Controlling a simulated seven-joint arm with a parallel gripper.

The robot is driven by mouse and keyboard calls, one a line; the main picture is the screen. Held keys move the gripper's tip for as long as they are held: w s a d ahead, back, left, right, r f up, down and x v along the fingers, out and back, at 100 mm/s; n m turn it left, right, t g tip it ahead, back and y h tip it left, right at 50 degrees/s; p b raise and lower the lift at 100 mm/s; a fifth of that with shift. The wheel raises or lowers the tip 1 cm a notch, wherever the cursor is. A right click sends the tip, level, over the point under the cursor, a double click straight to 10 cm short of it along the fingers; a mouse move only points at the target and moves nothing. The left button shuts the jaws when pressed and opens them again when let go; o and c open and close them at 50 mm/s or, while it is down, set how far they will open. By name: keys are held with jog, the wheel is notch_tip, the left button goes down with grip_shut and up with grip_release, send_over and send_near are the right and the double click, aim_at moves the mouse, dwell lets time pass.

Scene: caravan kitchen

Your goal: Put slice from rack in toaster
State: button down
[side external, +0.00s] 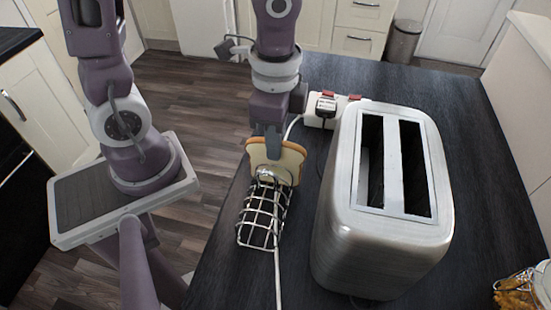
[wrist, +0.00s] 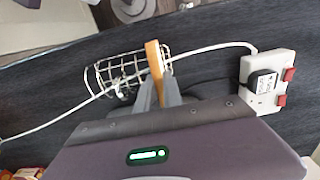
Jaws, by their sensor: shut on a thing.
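A bread slice (side external: 276,160) with a brown crust stands upright at the far end of the wire rack (side external: 262,220). My gripper (side external: 272,150) comes down from above and is shut on the slice's upper part. In the wrist view, the slice (wrist: 153,60) shows edge-on between my two fingers (wrist: 158,95), at one end of the rack (wrist: 110,75). I cannot tell whether the slice still touches the rack. The silver toaster (side external: 375,250) stands to the right of the rack, with two long slots open at its top. The slots look empty.
A white power strip (side external: 318,122) with a black plug and red switches lies behind the toaster. A white cable (side external: 277,270) runs past the rack. A jar (side external: 520,292) is at the lower right. Dark counter is clear right of the toaster.

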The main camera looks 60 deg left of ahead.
notch_tip(320, 180, up, 10)
jog(key=shift+f, duration=0.1)
notch_tip(320, 180, up, 17)
jog(key=w+d+m, duration=0.3)
jog(key=d+m, duration=0.4)
jog(key=m, duration=0.2)
jog(key=w+d+m, duration=0.4)
jog(key=d+m, duration=0.3)
jog(key=m, duration=0.2)
notch_tip(320, 180, down, 16)
jog(key=shift+s+r, duration=0.15)
jog(key=shift+r, duration=0.1)
jog(key=shift+f, duration=0.15)
